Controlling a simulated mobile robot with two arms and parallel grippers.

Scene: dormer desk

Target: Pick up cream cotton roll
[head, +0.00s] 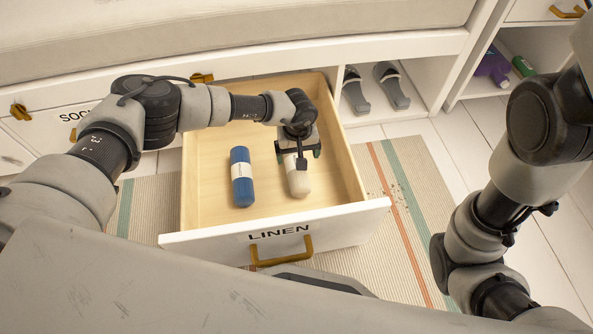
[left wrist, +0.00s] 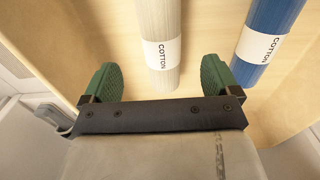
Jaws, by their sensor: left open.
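The cream cotton roll (head: 298,180) lies in the open drawer labelled LINEN (head: 345,172), right of the middle. Its far end is hidden under my left gripper in the head view. In the left wrist view the cream roll (left wrist: 160,45) has a white COTTON label and lies between the two green fingertips. My left gripper (head: 299,152) is open over the roll, with a finger on either side; it also shows in the left wrist view (left wrist: 157,82). I cannot tell whether the fingers touch the roll. My right gripper is not in view.
A blue cotton roll (head: 242,178) lies left of the cream one in the drawer, with bare drawer floor between them. The drawer's front panel (head: 330,227) has a brass handle. Grey slippers (head: 391,86) sit in a cubby behind. A striped rug (head: 420,180) lies under the drawer.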

